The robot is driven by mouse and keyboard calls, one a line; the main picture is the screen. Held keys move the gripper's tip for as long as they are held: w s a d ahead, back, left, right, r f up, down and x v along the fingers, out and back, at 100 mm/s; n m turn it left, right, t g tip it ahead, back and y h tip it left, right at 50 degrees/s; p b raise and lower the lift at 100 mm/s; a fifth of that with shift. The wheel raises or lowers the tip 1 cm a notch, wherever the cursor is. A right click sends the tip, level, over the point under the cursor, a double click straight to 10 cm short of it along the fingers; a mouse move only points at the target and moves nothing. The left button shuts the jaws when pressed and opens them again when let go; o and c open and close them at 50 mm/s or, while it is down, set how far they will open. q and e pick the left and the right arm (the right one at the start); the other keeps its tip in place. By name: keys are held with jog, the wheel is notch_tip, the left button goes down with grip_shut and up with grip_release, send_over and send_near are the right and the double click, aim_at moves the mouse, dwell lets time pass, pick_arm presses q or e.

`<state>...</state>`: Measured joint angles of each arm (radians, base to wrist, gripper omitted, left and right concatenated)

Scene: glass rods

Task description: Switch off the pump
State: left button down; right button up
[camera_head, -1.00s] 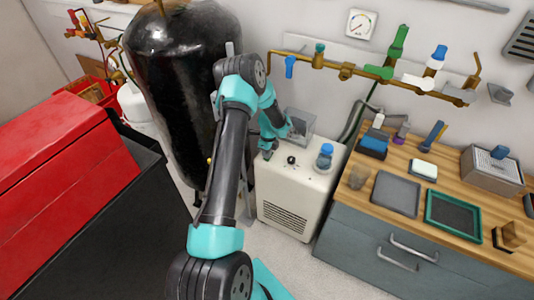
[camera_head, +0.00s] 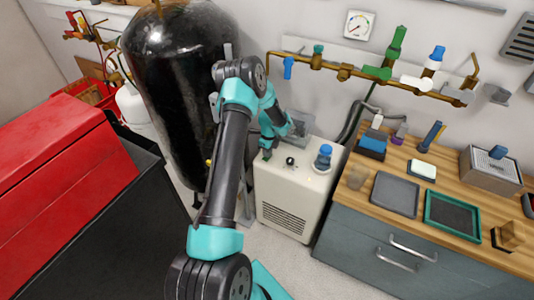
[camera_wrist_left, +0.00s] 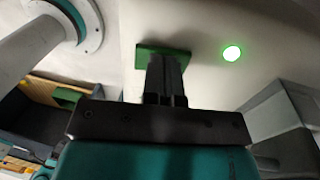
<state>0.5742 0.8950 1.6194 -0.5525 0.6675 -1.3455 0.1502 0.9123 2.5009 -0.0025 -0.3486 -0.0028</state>
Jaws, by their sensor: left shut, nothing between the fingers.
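The pump (camera_head: 291,205) is a cream box with a front grille, standing on the floor left of the workbench. My left gripper (camera_head: 266,155) points down at the back left of its top. In the left wrist view my left gripper (camera_wrist_left: 166,80) is shut and empty, its tips at a green square switch (camera_wrist_left: 160,52). The fingers hide part of the switch, and I cannot tell whether they touch it. A round green light (camera_wrist_left: 231,53) glows beside it. My right gripper is not in view.
A tall black tank (camera_head: 175,90) stands close on the left of my arm. The workbench (camera_head: 350,207) with trays is to the right. Brass piping (camera_head: 330,66) with coloured valves runs along the wall.

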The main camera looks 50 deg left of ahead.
pick_arm(q)
notch_tip(320, 180, up, 14)
jog(key=w, duration=0.2)
jog(key=shift+a, duration=0.35)
jog(key=shift+f, duration=0.1)
jog(key=shift+d, duration=0.1)
jog(key=shift+s+d, duration=0.4)
jog(key=shift+s, duration=0.1)
jog(key=f, duration=0.4)
jog(key=s+f, duration=0.1)
jog(key=f, duration=0.4)
jog(key=s+f, duration=0.1)
jog(key=f, duration=0.3)
jog(key=shift+d+f, duration=0.35)
jog(key=shift+f, duration=0.05)
